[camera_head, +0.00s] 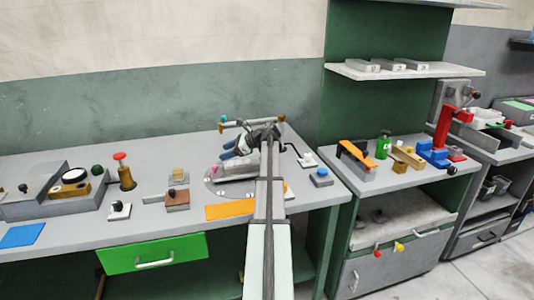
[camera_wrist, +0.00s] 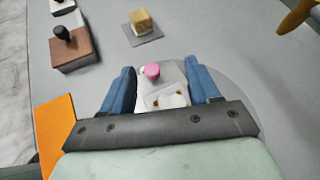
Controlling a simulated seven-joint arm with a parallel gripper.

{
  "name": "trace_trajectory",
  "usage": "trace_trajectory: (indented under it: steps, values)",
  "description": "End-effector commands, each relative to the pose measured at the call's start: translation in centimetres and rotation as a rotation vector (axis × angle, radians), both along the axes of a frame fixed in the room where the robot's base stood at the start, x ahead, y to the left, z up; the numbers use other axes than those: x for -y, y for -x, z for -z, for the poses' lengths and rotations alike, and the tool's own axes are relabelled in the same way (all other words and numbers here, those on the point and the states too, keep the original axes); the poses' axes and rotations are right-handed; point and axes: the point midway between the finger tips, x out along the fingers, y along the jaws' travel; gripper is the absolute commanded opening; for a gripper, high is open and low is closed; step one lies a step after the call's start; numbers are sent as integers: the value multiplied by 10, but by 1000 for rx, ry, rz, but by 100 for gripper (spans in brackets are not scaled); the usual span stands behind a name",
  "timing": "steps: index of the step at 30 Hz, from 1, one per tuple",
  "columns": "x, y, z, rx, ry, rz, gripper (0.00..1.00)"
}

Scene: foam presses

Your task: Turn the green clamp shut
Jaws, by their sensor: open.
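I cannot single out a green clamp with certainty. A small green lever (camera_head: 493,124) on a pale block shows on the far right bench, too small to read as open or shut. A green bottle-shaped thing (camera_head: 383,146) stands on the middle bench. My gripper (camera_head: 238,147) is over the left bench, partly hidden by my arm. In the wrist view, its blue fingers (camera_wrist: 158,88) are spread apart and hold nothing. A pink knob (camera_wrist: 152,71) on a pale fixture shows between them; I cannot tell whether they touch it.
A yellow block (camera_wrist: 142,22) and a brown block (camera_wrist: 75,58) with a black knob stand beyond my gripper. A blue-topped box (camera_head: 320,178) is at the bench's right end. A red press (camera_head: 445,127) and blue vise (camera_head: 433,153) crowd the middle bench. A green drawer (camera_head: 150,252) sits below.

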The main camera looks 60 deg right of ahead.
Motion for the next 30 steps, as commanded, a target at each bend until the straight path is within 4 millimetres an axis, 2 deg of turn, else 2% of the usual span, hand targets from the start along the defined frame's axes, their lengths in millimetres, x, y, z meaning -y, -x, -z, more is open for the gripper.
trace_trajectory:
  steps: [1, 6, 12, 15, 18, 22, 26, 30]
  values:
    - [23, 21, -1, 1, -18, 26, 61]
    - [77, 90, -5, 13, -82, 93, 61]
    - [126, 169, -10, 33, -148, 163, 61]
    - [142, 200, -12, 41, -172, 188, 61]
    - [151, 221, -13, 47, -187, 203, 61]
    - [157, 234, -14, 51, -198, 212, 61]
    - [156, 229, -11, 52, -200, 213, 61]
    - [152, 213, -5, 51, -198, 213, 61]
